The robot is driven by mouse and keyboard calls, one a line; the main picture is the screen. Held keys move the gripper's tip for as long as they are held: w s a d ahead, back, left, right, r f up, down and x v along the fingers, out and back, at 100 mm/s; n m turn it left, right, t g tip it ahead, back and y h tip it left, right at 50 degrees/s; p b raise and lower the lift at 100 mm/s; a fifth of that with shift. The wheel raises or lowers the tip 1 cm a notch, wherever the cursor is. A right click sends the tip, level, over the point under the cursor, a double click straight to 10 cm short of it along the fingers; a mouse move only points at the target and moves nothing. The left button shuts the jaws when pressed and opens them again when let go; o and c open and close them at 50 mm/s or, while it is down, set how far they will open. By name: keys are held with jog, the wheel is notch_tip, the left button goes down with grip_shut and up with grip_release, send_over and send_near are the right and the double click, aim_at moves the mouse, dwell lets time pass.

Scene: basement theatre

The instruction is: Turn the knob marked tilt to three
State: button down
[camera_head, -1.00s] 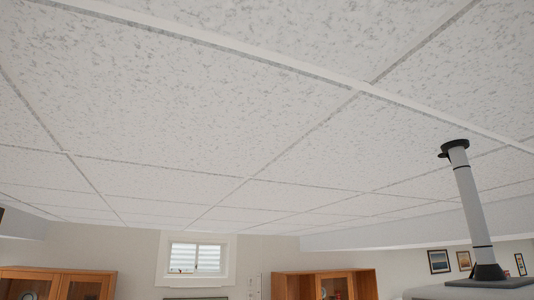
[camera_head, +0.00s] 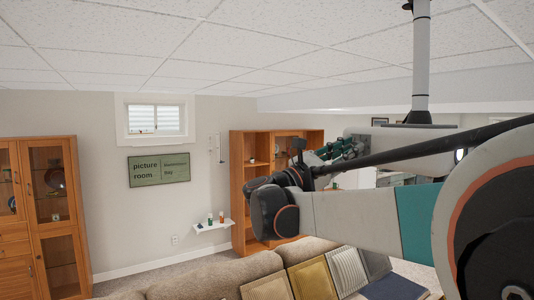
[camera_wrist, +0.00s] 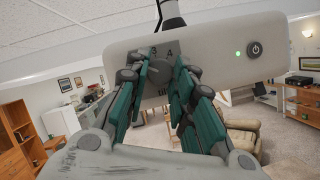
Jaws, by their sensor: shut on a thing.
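A pale grey ceiling-hung projector (camera_wrist: 222,52) fills the upper middle of the wrist view. A round dark grey knob (camera_wrist: 160,71) sits on its face. My gripper (camera_wrist: 163,66) has its teal fingers on either side of this knob, shut on it. Dark marks show above and below the knob, partly covered by the fingers; I cannot read the label or the setting for sure. In the head view the projector (camera_head: 428,130) hangs behind my arm, and my gripper (camera_head: 345,146) reaches to its left end. The knob is hidden there.
A green light (camera_wrist: 238,54) and a round power button (camera_wrist: 254,49) are on the projector's right part. A ceiling pole (camera_head: 421,70) holds the projector. A sofa (camera_head: 205,280) with cushions stands below, and wooden cabinets (camera_head: 58,185) stand along the wall.

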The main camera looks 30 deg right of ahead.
jog(key=m+g+y, duration=0.1)
jog(key=m, duration=0.3)
jog(key=m+g+y, duration=0.1)
jog(key=m+g, duration=0.1)
jog(key=m, duration=0.2)
jog(key=m+g+y+p, duration=0.1)
jog(key=m+y, duration=0.1)
jog(key=m, duration=0.3)
jog(key=shift+w+r, duration=0.3)
jog(key=shift+r, duration=0.05)
jog(key=shift+m, duration=0.3)
jog(key=c, duration=1.3)
grip_release()
jog(key=shift+c, duration=0.2)
jog(key=v, duration=1.2)
